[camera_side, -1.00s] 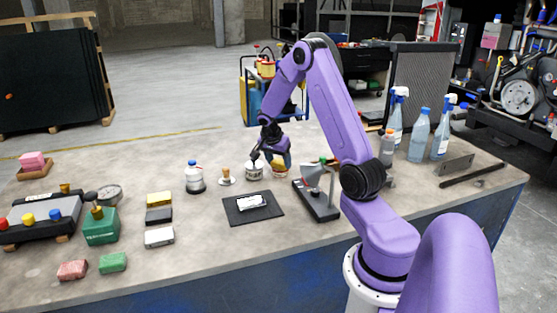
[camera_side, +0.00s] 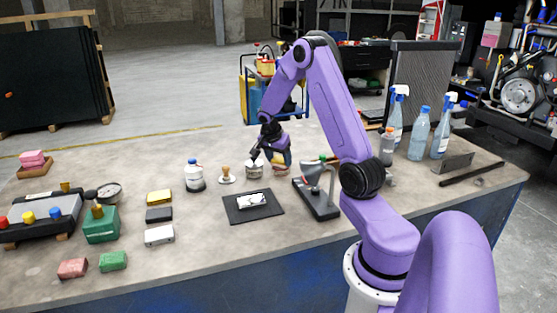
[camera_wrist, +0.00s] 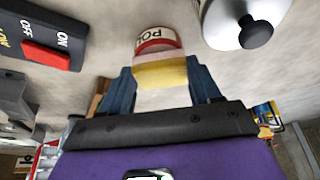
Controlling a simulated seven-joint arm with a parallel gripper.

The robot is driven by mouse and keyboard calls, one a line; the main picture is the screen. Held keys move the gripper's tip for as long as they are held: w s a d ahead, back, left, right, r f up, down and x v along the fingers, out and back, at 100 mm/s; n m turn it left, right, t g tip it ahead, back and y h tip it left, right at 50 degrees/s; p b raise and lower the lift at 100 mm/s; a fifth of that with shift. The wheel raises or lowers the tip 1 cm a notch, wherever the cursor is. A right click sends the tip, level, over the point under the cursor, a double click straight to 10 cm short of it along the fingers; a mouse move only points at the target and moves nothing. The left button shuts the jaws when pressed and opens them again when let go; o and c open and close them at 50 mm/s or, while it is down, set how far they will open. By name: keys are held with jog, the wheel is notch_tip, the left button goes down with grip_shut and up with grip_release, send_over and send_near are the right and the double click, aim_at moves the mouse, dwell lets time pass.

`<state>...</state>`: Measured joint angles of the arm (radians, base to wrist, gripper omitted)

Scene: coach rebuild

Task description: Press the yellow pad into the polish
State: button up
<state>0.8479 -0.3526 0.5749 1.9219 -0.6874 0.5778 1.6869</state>
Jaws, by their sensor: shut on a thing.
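My gripper (camera_wrist: 162,86) is shut on the yellow pad (camera_wrist: 160,73), a block with a yellow band and a pale body between the blue fingers. In the side view my gripper (camera_side: 279,156) is low over the back middle of the bench, with the yellow pad (camera_side: 283,160) showing at its tip. The polish (camera_wrist: 158,41), a red-banded tin with part of a "POL" label, is just beyond the pad in the wrist view. The pad overlaps it there, and I cannot tell whether they touch. The polish is hidden or too small to tell in the side view.
An ON/OFF switch box (camera_wrist: 42,38) is at left. In the side view, a wooden-handled stamp (camera_side: 226,175), a white bottle (camera_side: 194,176) and a dark mat (camera_side: 253,207) are nearby.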

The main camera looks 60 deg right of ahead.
aim_at(278, 161)
jog(key=shift+r, duration=3.25)
